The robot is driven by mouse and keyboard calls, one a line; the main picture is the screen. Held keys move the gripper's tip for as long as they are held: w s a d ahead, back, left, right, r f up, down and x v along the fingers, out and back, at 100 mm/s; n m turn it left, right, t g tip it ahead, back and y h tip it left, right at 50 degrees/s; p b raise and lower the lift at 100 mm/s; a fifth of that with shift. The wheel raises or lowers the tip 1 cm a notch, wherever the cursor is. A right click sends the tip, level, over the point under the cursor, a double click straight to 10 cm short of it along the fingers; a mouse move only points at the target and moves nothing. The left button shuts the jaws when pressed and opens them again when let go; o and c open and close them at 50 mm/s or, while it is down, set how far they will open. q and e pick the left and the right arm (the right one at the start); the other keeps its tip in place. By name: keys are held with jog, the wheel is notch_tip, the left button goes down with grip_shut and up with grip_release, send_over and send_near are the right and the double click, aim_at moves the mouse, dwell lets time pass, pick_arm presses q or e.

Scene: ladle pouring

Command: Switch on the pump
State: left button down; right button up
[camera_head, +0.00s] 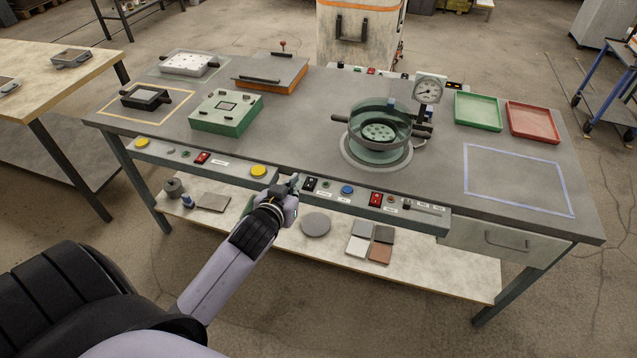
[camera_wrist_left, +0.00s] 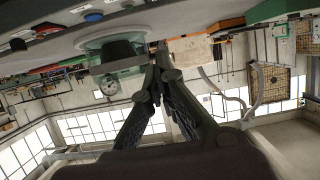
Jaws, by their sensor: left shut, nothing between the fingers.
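My left gripper (camera_head: 293,182) is shut and empty at the front edge of the workbench, beside a control panel. A black switch (camera_head: 311,184) sits just right of the fingertips; I cannot tell if they touch. The labels are too small to read, so I cannot tell which switch is the pump's. A round glass chamber (camera_head: 381,128) with a dial gauge (camera_head: 428,90) stands above the panel. My right gripper is out of view.
A green box (camera_head: 226,114) stands on the bench at left. Green (camera_head: 478,111) and red (camera_head: 533,121) trays lie at right. A lower shelf (camera_head: 460,276) runs beneath.

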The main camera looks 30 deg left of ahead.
pick_arm(q)
jog(key=p, duration=0.1)
send_over(310, 183)
jog(key=s, duration=0.3)
jog(key=f, duration=0.1)
jog(key=d+f, duration=0.1)
jog(key=f, duration=0.1)
jog(key=shift+w+f, duration=0.15)
jog(key=shift+f, duration=0.05)
notch_tip(310, 183, down, 3)
jog(key=shift+f, duration=0.65)
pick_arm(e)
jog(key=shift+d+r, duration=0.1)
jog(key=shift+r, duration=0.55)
